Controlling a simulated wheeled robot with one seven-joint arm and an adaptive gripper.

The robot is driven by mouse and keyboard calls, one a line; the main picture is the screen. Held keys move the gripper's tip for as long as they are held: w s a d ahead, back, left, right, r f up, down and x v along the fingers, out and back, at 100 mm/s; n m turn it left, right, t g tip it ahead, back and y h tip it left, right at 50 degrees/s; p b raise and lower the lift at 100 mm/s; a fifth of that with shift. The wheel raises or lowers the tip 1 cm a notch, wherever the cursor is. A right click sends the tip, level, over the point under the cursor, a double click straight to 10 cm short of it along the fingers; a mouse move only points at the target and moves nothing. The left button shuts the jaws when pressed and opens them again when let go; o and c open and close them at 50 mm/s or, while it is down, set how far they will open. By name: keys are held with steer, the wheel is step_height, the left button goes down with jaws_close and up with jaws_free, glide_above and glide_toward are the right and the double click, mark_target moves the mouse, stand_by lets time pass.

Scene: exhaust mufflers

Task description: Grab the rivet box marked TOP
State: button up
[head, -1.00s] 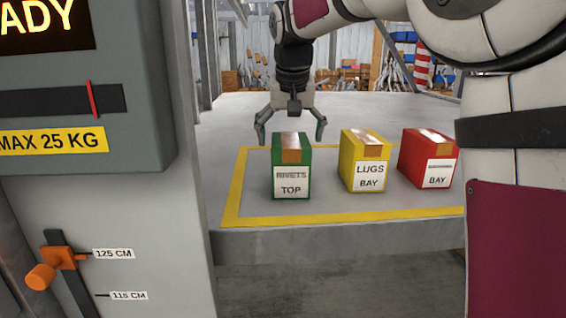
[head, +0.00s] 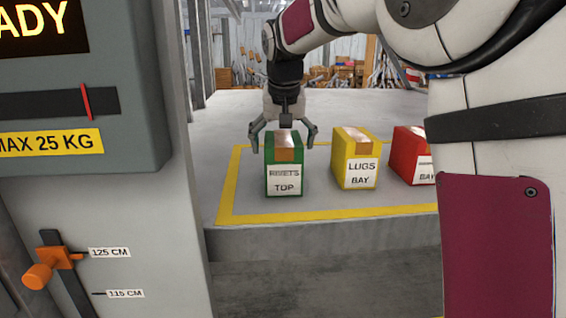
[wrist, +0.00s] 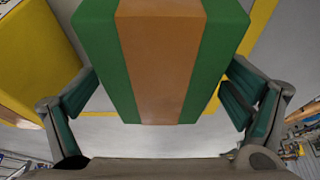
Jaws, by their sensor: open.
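The green rivet box (head: 284,166) has a white label reading RIVETS TOP and brown tape over its top. It stands upright on the grey surface inside a yellow outline. My gripper (head: 283,143) is open at the top of this box, with one finger at each side. In the wrist view the green box (wrist: 220,35) lies between the spread fingers (wrist: 160,105). Gaps show at the fingers, and I see no clear grip. The far faces of the box are hidden in the head view.
A yellow box (head: 355,160) marked LUGS BAY stands just right of the green one. A red box (head: 408,158) stands further right, partly hidden by my arm. A grey cabinet (head: 120,215) with a display fills the left. The surface behind the boxes is clear.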

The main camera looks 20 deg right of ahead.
steer(key=c, duration=2)
steer(key=shift+c, duration=0.2)
